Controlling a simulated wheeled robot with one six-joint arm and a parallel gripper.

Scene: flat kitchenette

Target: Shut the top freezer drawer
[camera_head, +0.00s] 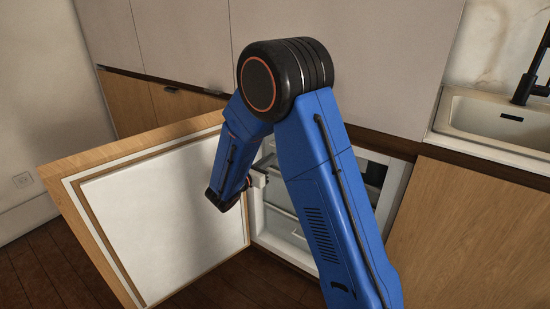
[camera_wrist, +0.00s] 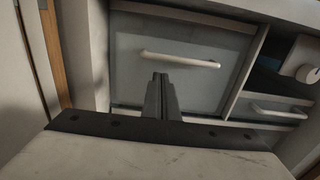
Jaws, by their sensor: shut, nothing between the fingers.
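The freezer stands open under the counter, its white interior (camera_head: 272,241) partly hidden behind my arm in the head view. In the wrist view, a grey drawer front (camera_wrist: 200,85) with a white bar handle (camera_wrist: 180,60) fills the middle. A second, smaller drawer front with a white handle (camera_wrist: 278,110) shows at the right. I cannot tell for sure which one is the top drawer or how far either is out. My gripper (camera_wrist: 160,77) is shut and empty, its fingertips in front of the larger drawer's face, just below the handle. It also shows in the head view (camera_head: 260,179).
The open freezer door (camera_head: 165,220), wood-edged with a white inner panel, stands left of my gripper. A white knob (camera_wrist: 307,73) sits at the wrist view's right. A wooden cabinet front (camera_head: 480,235) and sink (camera_head: 495,120) are to the right. Dark floor lies below.

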